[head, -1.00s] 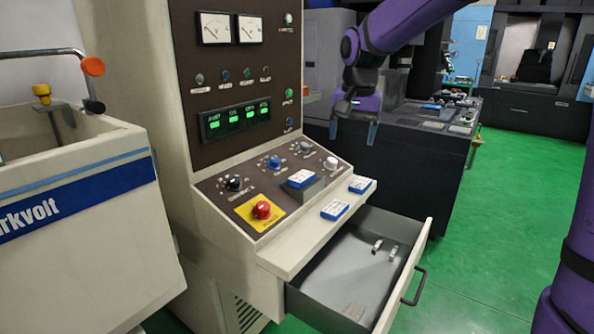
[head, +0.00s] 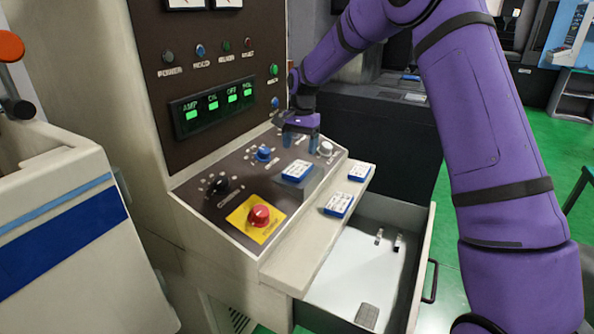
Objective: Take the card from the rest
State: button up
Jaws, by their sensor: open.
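A blue-edged white card (head: 297,171) lies on a small grey block, the rest (head: 305,187), on the sloping control panel. Two similar cards lie on the cream ledge below it: one in front (head: 339,204), one at the far right end (head: 360,172). My gripper (head: 300,143) is open and points down, above and behind the card on the rest, between the blue knob and the white knob. It appears empty and apart from the card. Its exact height over the panel is hard to tell.
A red emergency button (head: 259,216) on a yellow plate and a black knob (head: 218,187) sit left on the panel. The blue knob (head: 264,153) and white knob (head: 326,148) flank my gripper. An open drawer (head: 422,272) below the ledge holds small items.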

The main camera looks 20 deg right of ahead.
aim_at(298, 168)
jog(key=shift+s+a+f, duration=0.1)
jog(key=shift+a+f, duration=0.05)
jog(key=shift+f, duration=1.65)
jog(key=shift+a+f, duration=0.15)
jog(key=shift+f, duration=1.65)
jog(key=c, duration=0.7)
